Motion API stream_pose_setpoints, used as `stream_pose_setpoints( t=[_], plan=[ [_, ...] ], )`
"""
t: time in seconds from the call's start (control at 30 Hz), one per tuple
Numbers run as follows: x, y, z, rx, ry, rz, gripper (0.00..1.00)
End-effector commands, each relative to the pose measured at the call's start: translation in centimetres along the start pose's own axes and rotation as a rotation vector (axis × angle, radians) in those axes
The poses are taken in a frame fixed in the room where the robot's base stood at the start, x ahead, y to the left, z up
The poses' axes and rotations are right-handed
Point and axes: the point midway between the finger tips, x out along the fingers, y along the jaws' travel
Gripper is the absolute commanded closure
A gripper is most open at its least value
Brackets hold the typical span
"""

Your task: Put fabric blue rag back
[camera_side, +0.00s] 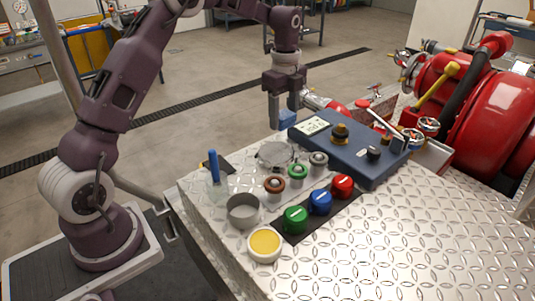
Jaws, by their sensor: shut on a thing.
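My gripper (286,105) points down beyond the far edge of the metal tread-plate top, left of the blue control box. It is shut on a small blue piece of cloth (287,118), the blue rag, which shows just below and between the fingers. The rag's lower part is close to the plate's far edge; I cannot tell whether it touches anything.
On the tread-plate top (400,225) stand a blue control box (350,150) with a display, green, blue and red knobs (321,202), a yellow button (265,244), several rings, a round clear dish (276,155) and a blue-handled tool (213,166). Red pump machinery (485,95) fills the right back.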

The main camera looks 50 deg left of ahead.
Motion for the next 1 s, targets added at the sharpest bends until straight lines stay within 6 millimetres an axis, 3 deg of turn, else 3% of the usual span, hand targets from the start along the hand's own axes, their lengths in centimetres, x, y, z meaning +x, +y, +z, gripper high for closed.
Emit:
stream_pose_setpoints(
  t=[0.2,0.4,0.83,1.0],
  plan=[
    [0.0,7.7,0.0,0.033,0.001,-0.001,0.92],
    [0.6,12.6,-0.5,0.056,-0.002,0.0,0.92],
    [9.1,13.3,-0.6,0.06,-0.001,0.005,0.92],
    [10.7,13.2,-0.6,0.06,-0.003,0.0,0.92]
  ],
)
